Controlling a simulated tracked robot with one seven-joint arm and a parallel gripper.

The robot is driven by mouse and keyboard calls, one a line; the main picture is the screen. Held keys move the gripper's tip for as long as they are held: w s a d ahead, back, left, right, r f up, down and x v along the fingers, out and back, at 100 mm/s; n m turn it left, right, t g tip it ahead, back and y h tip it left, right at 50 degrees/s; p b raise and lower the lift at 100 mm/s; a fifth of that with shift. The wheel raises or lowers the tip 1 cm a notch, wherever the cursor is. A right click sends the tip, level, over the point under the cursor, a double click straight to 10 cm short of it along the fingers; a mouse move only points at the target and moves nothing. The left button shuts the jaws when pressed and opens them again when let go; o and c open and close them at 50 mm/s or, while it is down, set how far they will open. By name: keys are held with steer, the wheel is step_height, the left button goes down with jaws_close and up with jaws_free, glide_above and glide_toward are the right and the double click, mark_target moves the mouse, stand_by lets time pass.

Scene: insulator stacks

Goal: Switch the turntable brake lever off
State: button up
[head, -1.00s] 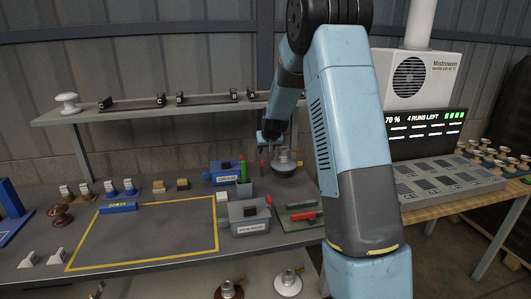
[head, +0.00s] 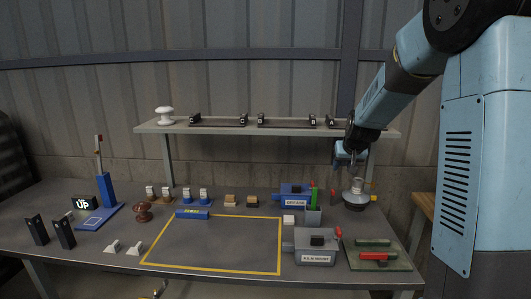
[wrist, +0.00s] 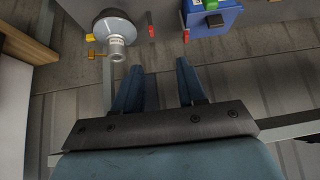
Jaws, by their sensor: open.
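The turntable (head: 356,206) is a dark disc on the bench's right part, with a pale metal fitting on it and a yellow knob at its side. It also shows in the wrist view (wrist: 113,24), upper left. A small red upright lever (head: 333,196), which looks like the brake lever, stands just left of the turntable; in the wrist view the red lever (wrist: 151,27) lies beyond the fingertips. My gripper (head: 350,160) is above and behind the turntable, pointing down. In the wrist view my gripper (wrist: 156,72) has its two fingers apart with nothing between them.
A blue box (head: 293,190) with a second red lever stands left of the turntable. A grey box (head: 315,246) and a green tray (head: 376,257) with a red piece are in front. A shelf (head: 270,127) runs behind.

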steer(key=s+a+r, duration=0.2)
steer(key=s+r, duration=0.3)
steer(key=s, duration=0.5)
steer(key=s+a+r, duration=0.1)
steer(key=s+r, duration=0.4)
steer(key=s, duration=0.5)
steer(key=s+g, duration=0.1)
steer(key=s, duration=1.8)
steer(key=shift+s+a+f+n+g, duration=0.2)
steer(key=shift+a+f+n+g, duration=0.1)
steer(key=shift+a, duration=0.1)
